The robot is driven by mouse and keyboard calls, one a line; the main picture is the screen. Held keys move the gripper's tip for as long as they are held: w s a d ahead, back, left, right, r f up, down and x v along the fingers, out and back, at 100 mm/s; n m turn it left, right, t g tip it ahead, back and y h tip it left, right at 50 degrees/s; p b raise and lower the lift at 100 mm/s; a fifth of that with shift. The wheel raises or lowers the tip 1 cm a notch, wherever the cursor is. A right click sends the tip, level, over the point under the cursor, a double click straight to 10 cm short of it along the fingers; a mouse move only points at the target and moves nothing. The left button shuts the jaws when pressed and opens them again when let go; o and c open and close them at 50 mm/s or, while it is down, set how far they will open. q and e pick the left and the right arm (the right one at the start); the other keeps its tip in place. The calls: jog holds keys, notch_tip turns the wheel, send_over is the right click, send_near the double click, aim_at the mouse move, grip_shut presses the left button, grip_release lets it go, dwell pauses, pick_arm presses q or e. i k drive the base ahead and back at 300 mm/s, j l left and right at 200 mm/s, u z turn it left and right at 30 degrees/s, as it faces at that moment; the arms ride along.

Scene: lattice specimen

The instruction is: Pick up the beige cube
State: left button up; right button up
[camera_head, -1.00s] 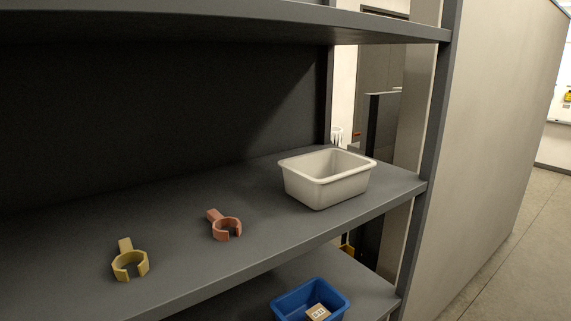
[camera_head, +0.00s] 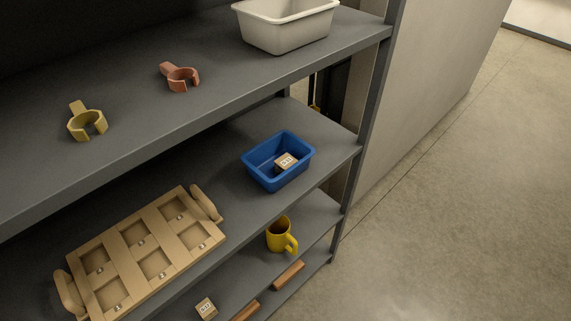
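A small beige cube (camera_head: 286,161) with a printed label on its top lies inside the blue bin (camera_head: 253,171) on the middle shelf. A second small beige cube (camera_head: 206,308), also labelled, sits on a lower shelf near the bottom edge of the view. I cannot tell which of the two the task means. Neither of my grippers shows in the head view.
A beige lattice tray (camera_head: 151,235) with handles and square compartments lies on the middle shelf. A yellow mug (camera_head: 280,236) and brown bars (camera_head: 288,275) are lower down. The upper shelf holds a white bin (camera_head: 288,33), a reddish clip (camera_head: 181,78) and a yellow clip (camera_head: 87,122). Floor right is clear.

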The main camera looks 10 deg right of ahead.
aim_at(284, 162)
jog(key=u, duration=1.05)
jog(key=z, duration=1.3)
jog(key=k+l+u, duration=0.1)
jog(key=l+u, duration=0.2)
jog(key=u, duration=0.15)
jog(key=k+l+u, duration=0.1)
jog(key=l+u, duration=0.15)
jog(key=u, duration=0.15)
jog(key=k+l+u, duration=0.2)
jog(key=u, duration=0.25)
